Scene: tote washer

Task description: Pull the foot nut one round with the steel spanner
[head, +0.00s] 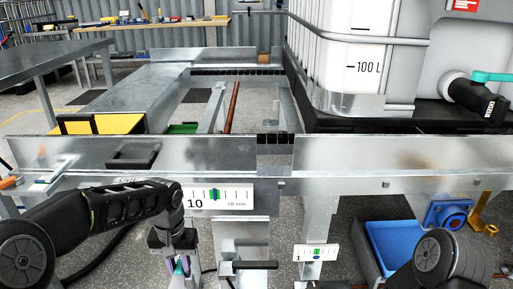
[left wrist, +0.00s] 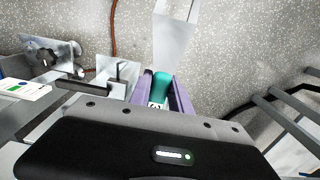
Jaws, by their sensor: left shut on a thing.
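My left gripper (head: 180,264) is low in front of the metal frame, near its lower brackets. In the left wrist view its two purple fingers (left wrist: 162,97) are shut on a teal grip (left wrist: 161,86), which looks like the handle of the steel spanner. The spanner's steel jaw cannot be made out. A pale metal piece (left wrist: 176,35) shows just beyond the fingertips; I cannot tell whether it is a leg or part of the spanner. I cannot make out the foot nut in either view. My right arm shows at the lower right, its gripper out of view.
The galvanised frame (head: 380,156) crosses in front of me, with a scale plate marked 10 (head: 218,196) and another marked 1 (head: 316,252). A black handle (head: 254,265) juts out right of my left gripper. A blue tray (head: 378,248) lies at the lower right.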

